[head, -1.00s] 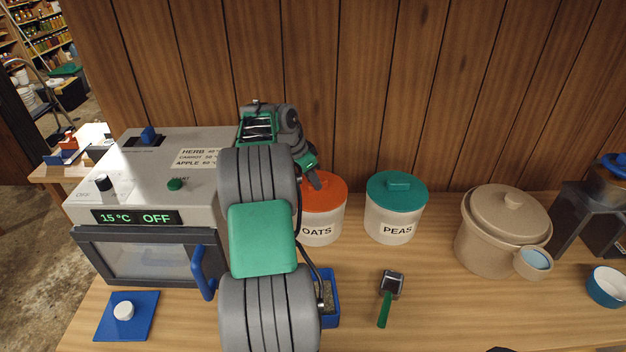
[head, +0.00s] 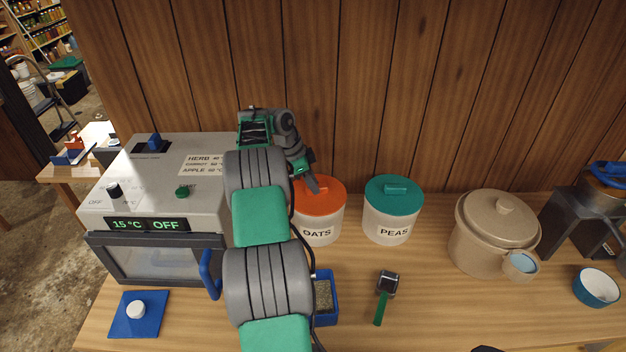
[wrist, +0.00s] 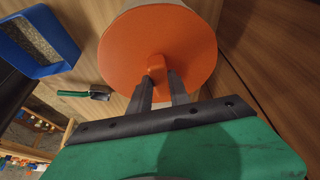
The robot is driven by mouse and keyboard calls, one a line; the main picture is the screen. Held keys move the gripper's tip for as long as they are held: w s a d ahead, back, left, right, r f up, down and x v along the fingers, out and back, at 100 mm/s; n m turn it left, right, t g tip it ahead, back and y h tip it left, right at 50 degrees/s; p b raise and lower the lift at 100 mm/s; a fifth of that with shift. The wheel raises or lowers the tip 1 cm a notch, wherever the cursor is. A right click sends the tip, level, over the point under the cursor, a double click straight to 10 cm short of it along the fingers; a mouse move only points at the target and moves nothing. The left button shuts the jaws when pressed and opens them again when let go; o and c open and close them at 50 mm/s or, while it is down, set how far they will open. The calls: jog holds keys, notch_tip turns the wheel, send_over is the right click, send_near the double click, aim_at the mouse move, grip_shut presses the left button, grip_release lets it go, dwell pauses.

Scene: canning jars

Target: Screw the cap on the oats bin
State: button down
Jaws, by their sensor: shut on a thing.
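The oats bin (head: 318,232) is a white tub labelled OATS, standing on the counter against the wood wall. Its orange cap (head: 325,199) sits on top of the bin; how far it is threaded cannot be told. In the wrist view the cap (wrist: 140,45) fills the upper middle, with its raised handle (wrist: 158,64) between my fingertips. My gripper (wrist: 163,82) is shut on that handle. In the head view my gripper (head: 312,184) reaches down onto the cap from the left, and my arm hides the bin's left side.
A peas bin (head: 390,226) with a green lid stands to the right. A dehydrator-like machine (head: 150,230) is at left. A blue tray of grains (head: 325,298) and a green-handled scoop (head: 384,292) lie in front. A beige pot (head: 485,240) stands farther right.

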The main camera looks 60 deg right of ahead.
jog(key=c, duration=1.1)
grip_release()
jog(key=shift+c, duration=0.2)
